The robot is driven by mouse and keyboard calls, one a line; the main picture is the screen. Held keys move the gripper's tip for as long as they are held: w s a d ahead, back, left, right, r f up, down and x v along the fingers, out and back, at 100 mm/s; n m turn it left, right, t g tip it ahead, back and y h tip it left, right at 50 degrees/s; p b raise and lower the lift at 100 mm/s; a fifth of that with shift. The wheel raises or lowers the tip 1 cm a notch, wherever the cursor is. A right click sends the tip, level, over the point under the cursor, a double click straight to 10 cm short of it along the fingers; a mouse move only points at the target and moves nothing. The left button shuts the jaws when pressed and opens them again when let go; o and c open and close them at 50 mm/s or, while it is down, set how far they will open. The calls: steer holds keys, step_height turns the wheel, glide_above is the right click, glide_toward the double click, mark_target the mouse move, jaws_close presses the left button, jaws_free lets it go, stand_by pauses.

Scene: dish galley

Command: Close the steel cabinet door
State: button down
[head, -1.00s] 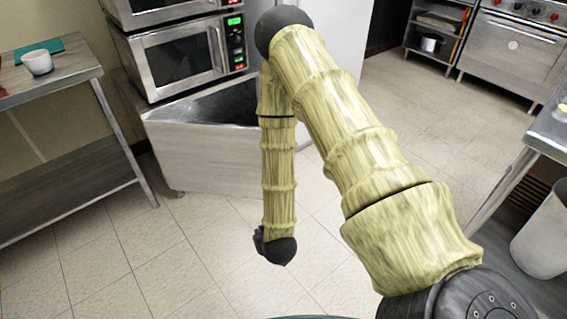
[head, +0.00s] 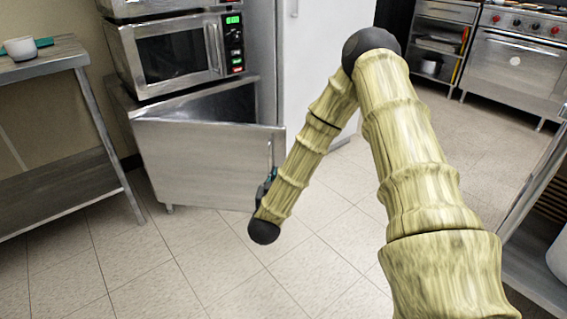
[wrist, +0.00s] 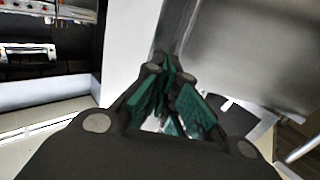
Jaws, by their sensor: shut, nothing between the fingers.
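The steel cabinet door (head: 200,160) stands open below the microwave, swung out from its left side. The dark inside of the cabinet (head: 225,104) shows above it. A vertical handle (head: 270,153) is near the door's free right edge. My gripper (head: 267,184) is low beside that edge, just below the handle, and partly hidden by my forearm. In the wrist view my gripper (wrist: 166,65) has its teal-padded fingers together with nothing between them. A grey steel surface (wrist: 255,50), likely the door, fills the upper right there. I cannot tell whether the fingers touch it.
A microwave (head: 175,52) sits on the cabinet. A tall white fridge (head: 320,70) stands right of it. A steel table (head: 60,58) with a white bowl (head: 20,48) is at left. An oven (head: 515,65) is at the back right. The tiled floor (head: 200,270) in front is clear.

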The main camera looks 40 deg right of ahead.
steer(key=d, duration=0.1)
steer(key=b, duration=0.5)
glide_toward(284, 147)
steer(key=shift+h, duration=0.3)
steer(key=x, duration=0.6)
steer(key=shift+f, duration=0.25)
steer(key=shift+w+d+r, duration=0.1)
steer(key=shift+w+d, duration=0.3)
steer(key=shift+w, duration=0.05)
steer(key=shift+w, duration=0.1)
